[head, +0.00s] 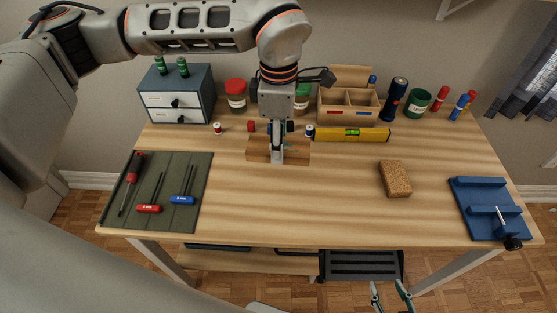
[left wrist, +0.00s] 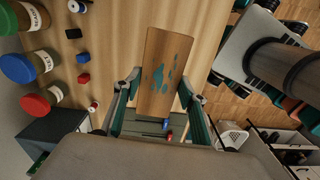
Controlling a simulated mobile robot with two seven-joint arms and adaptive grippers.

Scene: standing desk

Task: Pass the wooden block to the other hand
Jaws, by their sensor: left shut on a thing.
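I cannot tell whether the block touches the desk. My right gripper (head: 386,285) shows at the bottom edge of the head view, in front of the desk, with its fingers apart and nothing between them.
A speckled brown cork block (head: 395,179) lies right of centre. A yellow level (head: 352,134) lies behind. A green mat (head: 188,214) with screwdrivers is at the left, a blue clamp fixture (head: 480,196) at the right. Drawers (head: 178,92) stand at the back left. The desk's front middle is clear.

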